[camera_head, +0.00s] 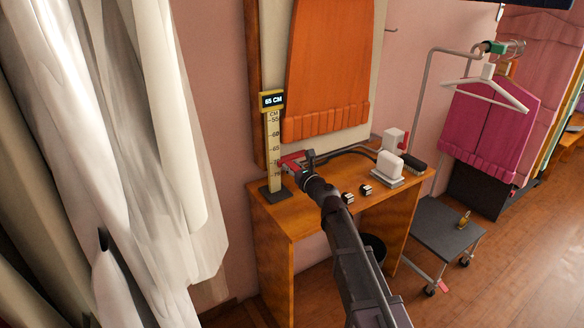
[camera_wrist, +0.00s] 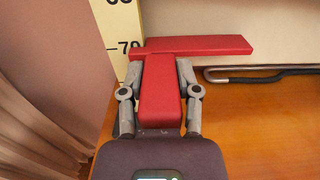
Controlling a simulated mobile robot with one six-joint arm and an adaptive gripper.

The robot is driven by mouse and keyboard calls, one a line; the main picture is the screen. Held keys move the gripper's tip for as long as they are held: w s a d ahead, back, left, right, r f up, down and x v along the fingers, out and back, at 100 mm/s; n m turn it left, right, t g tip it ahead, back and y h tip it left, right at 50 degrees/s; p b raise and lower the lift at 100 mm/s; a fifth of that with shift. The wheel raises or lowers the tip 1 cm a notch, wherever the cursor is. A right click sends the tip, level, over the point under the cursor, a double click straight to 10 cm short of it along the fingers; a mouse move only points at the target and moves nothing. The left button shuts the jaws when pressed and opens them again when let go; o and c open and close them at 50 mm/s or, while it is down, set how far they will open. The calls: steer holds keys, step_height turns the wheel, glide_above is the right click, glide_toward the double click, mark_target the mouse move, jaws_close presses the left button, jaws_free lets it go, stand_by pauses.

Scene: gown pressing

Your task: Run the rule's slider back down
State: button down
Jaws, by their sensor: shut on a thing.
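The upright pale rule (camera_head: 274,140) stands on a dark base (camera_head: 275,191) at the left of the wooden table. A sign (camera_head: 272,100) on its top reads 65 CM. The red slider (camera_head: 291,159) sits low on the rule. In the wrist view the slider's red crossbar (camera_wrist: 215,46) lies across the rule (camera_wrist: 125,30) close to its 70 mark. My gripper (camera_head: 308,162) is at the slider's right side. In the wrist view its two fingers (camera_wrist: 162,70) are shut on the slider's red tab, one on each side.
The wooden table (camera_head: 280,220) holds a white device (camera_head: 389,165), a dark brush (camera_head: 412,162) and two small dark-and-white blocks (camera_head: 348,197). An orange gown (camera_head: 325,70) hangs behind. White curtains (camera_head: 150,150) are at left. A trolley (camera_head: 440,230) stands right.

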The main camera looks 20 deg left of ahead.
steer(key=shift+f+b, duration=2.2)
steer(key=shift+f, duration=0.15)
steer(key=shift+c, duration=1.6)
jaws_free()
steer(key=shift+s+d, duration=0.1)
steer(key=v, duration=1.1)
steer(key=shift+s+d, duration=0.25)
